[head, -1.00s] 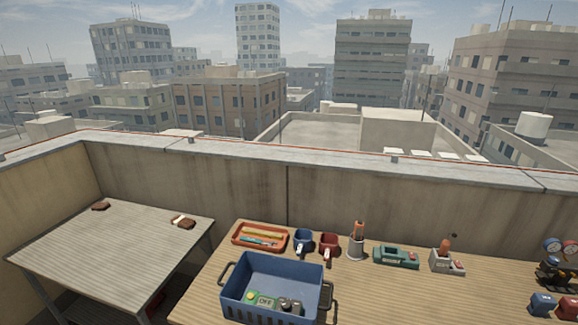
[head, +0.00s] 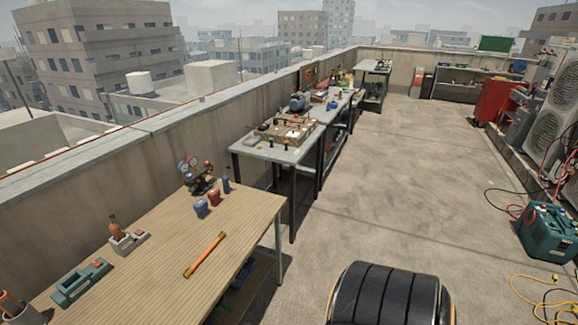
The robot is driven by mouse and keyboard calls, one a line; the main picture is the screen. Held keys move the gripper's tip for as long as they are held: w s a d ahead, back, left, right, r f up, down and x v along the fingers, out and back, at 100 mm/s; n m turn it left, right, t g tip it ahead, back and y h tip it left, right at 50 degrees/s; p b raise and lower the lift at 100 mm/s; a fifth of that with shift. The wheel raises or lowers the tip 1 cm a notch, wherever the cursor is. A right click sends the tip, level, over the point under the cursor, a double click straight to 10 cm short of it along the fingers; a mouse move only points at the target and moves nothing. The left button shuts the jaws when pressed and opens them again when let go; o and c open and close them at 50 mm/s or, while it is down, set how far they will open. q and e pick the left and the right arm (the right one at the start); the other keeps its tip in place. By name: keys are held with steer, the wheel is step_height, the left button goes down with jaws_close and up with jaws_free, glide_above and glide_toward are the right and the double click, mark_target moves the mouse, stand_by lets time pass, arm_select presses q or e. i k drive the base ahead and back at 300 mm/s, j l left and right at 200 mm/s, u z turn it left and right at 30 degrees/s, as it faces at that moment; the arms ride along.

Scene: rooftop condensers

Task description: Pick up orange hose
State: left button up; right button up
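An orange rod-like piece (head: 205,255) with darker ends lies slanted near the right part of the wooden table (head: 165,265); I cannot tell if it is a hose. Thin orange-red hose (head: 516,211) loops beside the green machine (head: 548,232) on the floor at the right. Neither of my grippers is in view.
A gauge set (head: 197,172), blue and red small canisters (head: 214,198) and a green tool (head: 80,284) stand on the wooden table. A grey table (head: 270,148) with a tray lies beyond. Yellow cord (head: 540,300) lies at lower right. The middle floor (head: 400,170) is clear.

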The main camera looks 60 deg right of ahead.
mark_target(190, 271)
steer(key=z, duration=1.1)
